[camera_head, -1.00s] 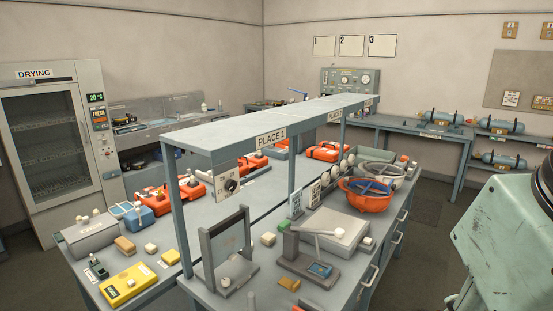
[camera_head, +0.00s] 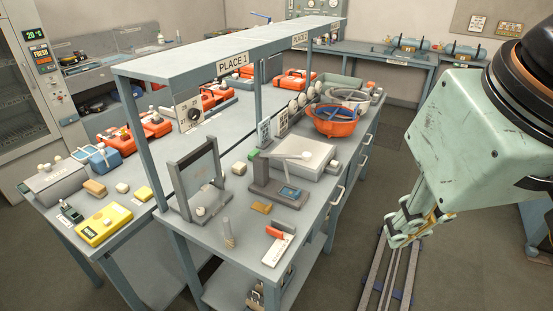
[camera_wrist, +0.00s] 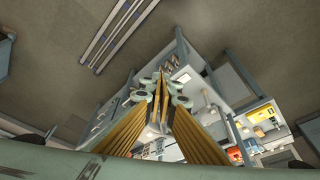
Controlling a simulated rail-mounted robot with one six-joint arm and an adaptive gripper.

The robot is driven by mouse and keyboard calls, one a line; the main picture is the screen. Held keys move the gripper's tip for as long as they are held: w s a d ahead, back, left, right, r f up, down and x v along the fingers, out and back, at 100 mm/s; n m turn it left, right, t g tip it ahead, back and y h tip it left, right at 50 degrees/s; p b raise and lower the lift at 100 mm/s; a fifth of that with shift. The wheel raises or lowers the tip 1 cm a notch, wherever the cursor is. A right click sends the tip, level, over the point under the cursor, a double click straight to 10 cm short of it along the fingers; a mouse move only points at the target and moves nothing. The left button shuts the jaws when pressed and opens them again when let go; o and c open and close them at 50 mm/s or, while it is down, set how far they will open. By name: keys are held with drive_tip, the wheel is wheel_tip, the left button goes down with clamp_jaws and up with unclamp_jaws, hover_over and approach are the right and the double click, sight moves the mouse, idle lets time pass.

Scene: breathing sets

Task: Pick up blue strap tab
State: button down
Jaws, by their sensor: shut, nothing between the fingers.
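Blue strap-like pieces (camera_head: 338,113) show in the orange bowl (camera_head: 335,125) on the near bench; I cannot tell whether one of them is the blue strap tab. My gripper (camera_head: 393,240) hangs at the right in the head view, over the floor beside the bench, well apart from the bowl. Its fingers are shut and empty. In the wrist view, the finger tips (camera_wrist: 161,90) meet, with the bench beyond them.
The near bench (camera_head: 190,240) carries a scale, a grey frame and an overhead shelf (camera_head: 225,50) marked PLACE 1. A yellow device (camera_head: 104,224) and orange cases stand behind. Floor rails (camera_head: 385,275) lie right of the bench, where the floor is otherwise clear.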

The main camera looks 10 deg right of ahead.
drive_tip(key=c, duration=3)
unclamp_jaws()
